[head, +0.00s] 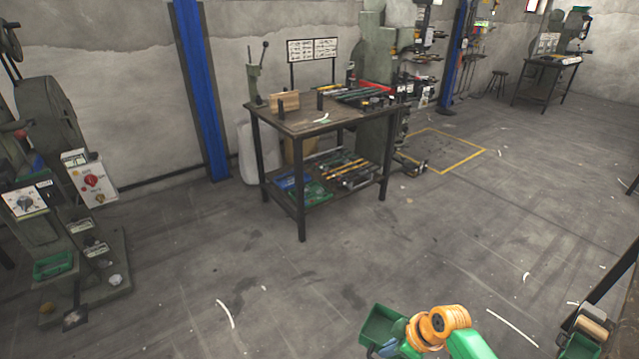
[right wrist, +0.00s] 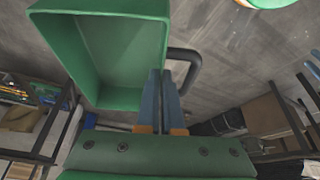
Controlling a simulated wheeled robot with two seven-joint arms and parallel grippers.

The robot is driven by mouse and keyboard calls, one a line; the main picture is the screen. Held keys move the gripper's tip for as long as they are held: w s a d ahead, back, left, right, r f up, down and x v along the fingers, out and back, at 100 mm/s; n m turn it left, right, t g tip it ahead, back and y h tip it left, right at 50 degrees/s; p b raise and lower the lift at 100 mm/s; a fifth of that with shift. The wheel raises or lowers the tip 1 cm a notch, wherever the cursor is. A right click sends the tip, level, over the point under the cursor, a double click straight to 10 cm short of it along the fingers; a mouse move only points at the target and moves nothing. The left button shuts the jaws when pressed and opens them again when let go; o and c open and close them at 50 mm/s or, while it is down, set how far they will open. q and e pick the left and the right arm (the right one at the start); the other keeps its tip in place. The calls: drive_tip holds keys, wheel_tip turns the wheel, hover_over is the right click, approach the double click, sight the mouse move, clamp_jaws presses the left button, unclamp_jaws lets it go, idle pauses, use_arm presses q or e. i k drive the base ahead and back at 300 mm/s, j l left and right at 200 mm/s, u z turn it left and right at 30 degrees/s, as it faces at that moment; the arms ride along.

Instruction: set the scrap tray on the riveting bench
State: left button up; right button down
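The green scrap tray (head: 384,326) is an open box at the bottom of the head view, in the air over the floor. It fills the upper left of the right wrist view (right wrist: 120,60), with a dark handle (right wrist: 190,66) on its side. My right gripper (head: 392,347) is shut on this handle; its blue-grey fingers (right wrist: 160,92) are together in the wrist view. A dark workbench (head: 318,122), probably the riveting bench, stands ahead, apart from the tray. My left gripper is not in view.
The bench top carries a wooden block (head: 285,101), tools and a small lever press (head: 256,75); its lower shelf is full. A blue column (head: 203,95) stands behind left, a grey machine (head: 60,190) at left. Floor before the bench is clear apart from pale strips.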

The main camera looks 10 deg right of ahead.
sight(310, 105)
drive_tip(key=i+u, duration=0.3)
drive_tip(key=i, duration=0.2)
drive_tip(key=i+l+u, duration=0.3)
drive_tip(key=i, duration=0.15)
drive_tip(key=i+l+u, duration=0.3)
drive_tip(key=i, duration=1.3)
drive_tip(key=i+j, duration=0.15)
drive_tip(key=i, duration=0.95)
drive_tip(key=i+z, duration=0.1)
drive_tip(key=i, duration=1.05)
